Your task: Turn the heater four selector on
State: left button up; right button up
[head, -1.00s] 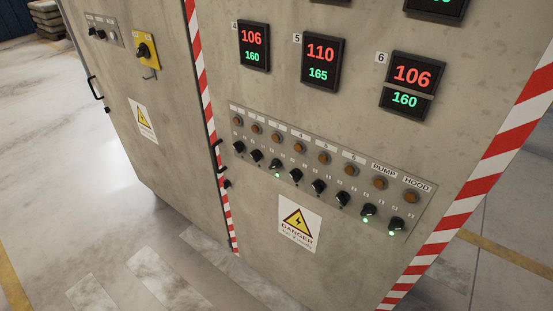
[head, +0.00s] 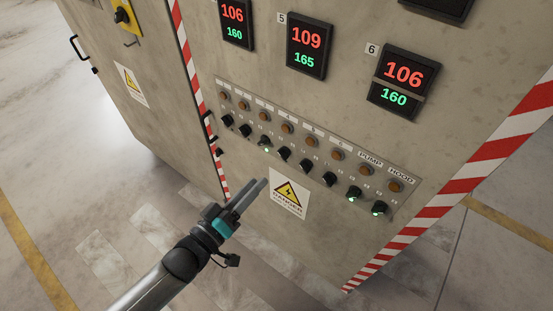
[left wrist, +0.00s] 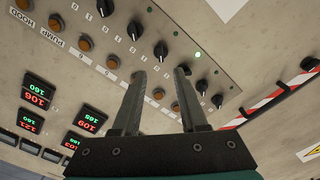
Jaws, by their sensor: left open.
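The heater four selector is a black knob (head: 284,153), fourth from the left in the panel's lower row. No green light shows by it. It also appears in the upside-down left wrist view (left wrist: 161,50). The third selector (head: 265,142) has a lit green light, as do the PUMP (head: 354,193) and HOOD (head: 379,208) selectors. My left gripper (head: 252,187) is open and empty, below the knob row and left of the danger sign. In the left wrist view its fingers (left wrist: 160,75) point toward the panel, with the heater four knob beyond the gap. The right gripper is out of view.
Amber lamps (head: 287,128) line the strip above the knobs. Red and green displays (head: 309,45) sit higher on the cabinet. A yellow danger sign (head: 289,194) is below the panel. A handle (head: 208,127) stands out by the left striped edge. Floor is open at left.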

aim_at(281, 156)
pick_arm(q)
jog(key=b+x, duration=0.1)
jog(key=x, duration=0.8)
jog(key=shift+w+d, duration=0.1)
jog(key=shift+w, duration=0.05)
grip_shut()
